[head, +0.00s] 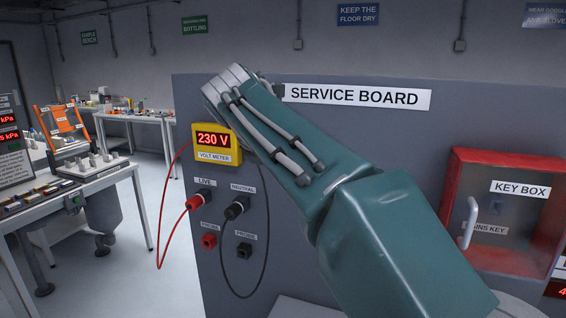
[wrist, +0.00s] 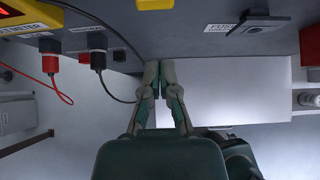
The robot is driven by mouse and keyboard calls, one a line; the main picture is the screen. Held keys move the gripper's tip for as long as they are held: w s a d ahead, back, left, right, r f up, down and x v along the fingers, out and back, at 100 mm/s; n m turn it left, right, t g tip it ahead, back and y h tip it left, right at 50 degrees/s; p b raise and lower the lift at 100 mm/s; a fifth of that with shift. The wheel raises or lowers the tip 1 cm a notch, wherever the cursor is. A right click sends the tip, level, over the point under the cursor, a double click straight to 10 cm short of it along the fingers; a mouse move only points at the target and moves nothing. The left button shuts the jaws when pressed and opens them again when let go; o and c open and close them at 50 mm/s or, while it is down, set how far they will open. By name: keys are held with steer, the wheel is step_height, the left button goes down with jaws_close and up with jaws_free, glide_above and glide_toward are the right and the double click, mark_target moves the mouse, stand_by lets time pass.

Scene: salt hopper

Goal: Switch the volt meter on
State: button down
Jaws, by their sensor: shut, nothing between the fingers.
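The yellow volt meter (head: 231,157) is mounted on the grey service board, left of my arm. Its red display is lit and reads 230 V; part of its right side lies close to my arm in the picture. No separate switch on it can be made out. In the wrist view its yellow body (wrist: 48,18) shows at the top left, cut off by the edge. My gripper (wrist: 160,64) is shut with nothing in it, to the right of the meter and plugs in the wrist view. In the head view my arm hides the fingers.
A red plug (head: 194,203) sits at LIVE and a black plug (head: 236,208) at NEUTRAL, with cables hanging in loops. Two PROBE sockets are below. A red key box (head: 459,184) is on the right. A black fuse fitting (wrist: 258,23) is near the gripper.

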steer(key=a+v, duration=0.1)
steer(key=v, duration=0.4)
steer(key=s+d+f+m+g+y, duration=0.2)
steer(key=s+d+f+m, duration=1)
steer(key=m, duration=0.3)
steer(key=s+d+f+m, duration=0.2)
steer(key=s+f+m, duration=0.4)
steer(key=f+m, duration=0.2)
steer(key=s+d+f+m+g+y, duration=0.1)
steer(key=s+d+f+m, duration=0.2)
steer(key=s+f+m, duration=0.4)
steer(key=shift+s+f+m+y, duration=0.3)
steer(key=shift+f+m, duration=0.15)
steer(key=shift+m, duration=0.25)
